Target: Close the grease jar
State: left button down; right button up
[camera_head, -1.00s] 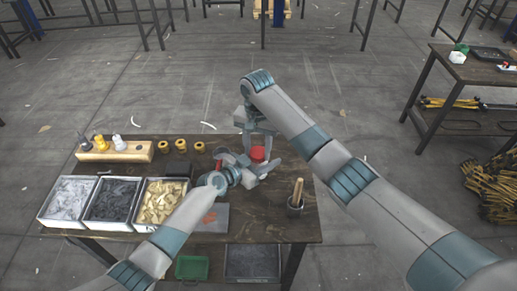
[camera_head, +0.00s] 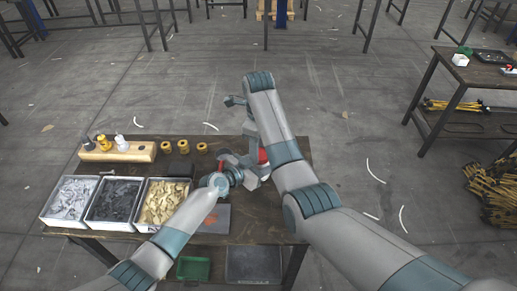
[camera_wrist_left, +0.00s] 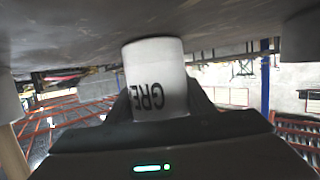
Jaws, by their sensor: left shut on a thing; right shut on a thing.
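The white grease jar (camera_wrist_left: 158,75) is in my left gripper (camera_wrist_left: 158,112), with the letters "GRE" showing in the left wrist view. In the head view my left gripper (camera_head: 252,172) is over the middle of the workbench; the jar is largely hidden there. My right gripper (camera_head: 250,132) is above and behind it, partly covered by my right arm. A red thing, seemingly the jar's lid (camera_head: 262,157), shows just below my right gripper, which is shut on it. I cannot tell whether the lid touches the jar.
Bins of pale, dark and yellow parts (camera_head: 160,203) stand at the bench's left. Behind them are a wooden block (camera_head: 118,153) with small bottles and several yellow rings (camera_head: 183,147). A grey plate (camera_head: 216,222) lies in front. The bench's right part is covered by my arm.

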jog(key=shift+r, duration=0.1)
jog(key=o, duration=0.9)
jog(key=shift+o, duration=0.5)
jog(key=shift+s, duration=0.1)
jog(key=r, duration=0.3)
jog(key=shift+a+r, duration=0.1)
jog(key=shift+a, duration=0.15)
jog(key=shift+d+r, duration=0.15)
jog(key=shift+r, duration=0.55)
jog(key=shift+d, duration=0.1)
jog(key=shift+c, duration=0.3)
